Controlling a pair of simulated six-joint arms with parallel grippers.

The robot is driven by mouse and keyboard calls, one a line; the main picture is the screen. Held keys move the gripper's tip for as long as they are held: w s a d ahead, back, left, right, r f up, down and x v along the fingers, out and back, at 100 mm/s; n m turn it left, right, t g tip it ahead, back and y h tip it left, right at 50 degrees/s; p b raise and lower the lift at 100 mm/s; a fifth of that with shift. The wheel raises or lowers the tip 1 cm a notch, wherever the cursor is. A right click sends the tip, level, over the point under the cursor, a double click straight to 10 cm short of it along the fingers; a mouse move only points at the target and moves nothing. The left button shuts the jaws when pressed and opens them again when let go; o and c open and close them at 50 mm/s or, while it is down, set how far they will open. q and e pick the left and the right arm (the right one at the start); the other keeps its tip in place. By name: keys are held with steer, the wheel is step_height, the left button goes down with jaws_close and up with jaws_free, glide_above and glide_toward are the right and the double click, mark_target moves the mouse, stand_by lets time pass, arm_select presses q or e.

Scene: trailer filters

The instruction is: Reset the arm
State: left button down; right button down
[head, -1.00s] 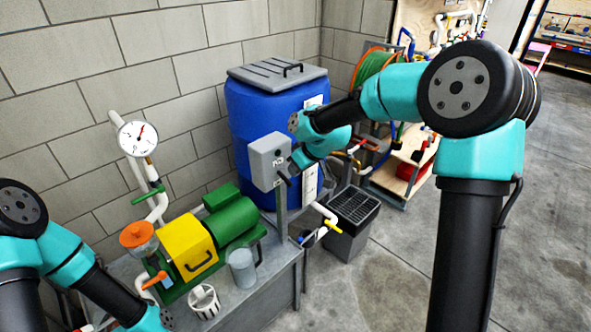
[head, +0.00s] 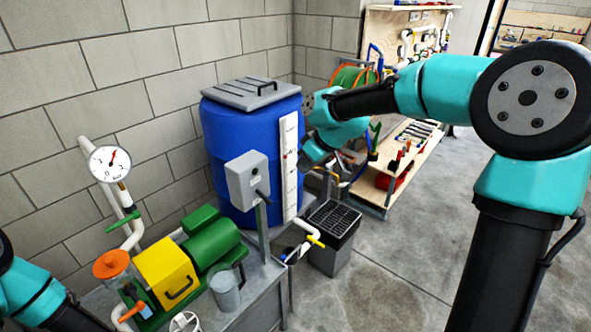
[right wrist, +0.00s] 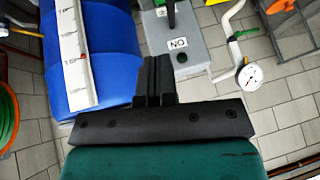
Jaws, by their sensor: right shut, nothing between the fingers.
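The box also shows in the wrist view (right wrist: 190,62), with a "NO" label. My left arm enters at the lower left of the head view; its gripper is out of frame.
The green and yellow pump (head: 165,264), grey cup (head: 225,292) and pressure gauge (head: 109,163) are at lower left. A white level scale (head: 289,165) runs down the barrel. A dark grated bin (head: 332,222) stands on the floor. A wooden tool rack (head: 420,165) is behind; floor at right is open.

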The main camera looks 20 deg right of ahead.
steer(key=shift+s, duration=0.1)
stand_by(0.4)
steer(key=s+a+f+m+g+h, duration=0.1)
steer(key=s+f+m, duration=0.1)
steer(key=f, duration=1.1)
steer(key=s+a+f+m+g, duration=0.1)
steer(key=s+a+f+m, duration=0.15)
steer(key=f, duration=1.05)
steer(key=s+a+f+m+g, duration=0.1)
steer(key=s+a+f+m, duration=0.1)
steer(key=s+f, duration=1.5)
steer(key=shift+s+a+m+g, duration=0.15)
steer(key=shift+a+m+g, duration=0.2)
steer(key=shift+m, duration=0.3)
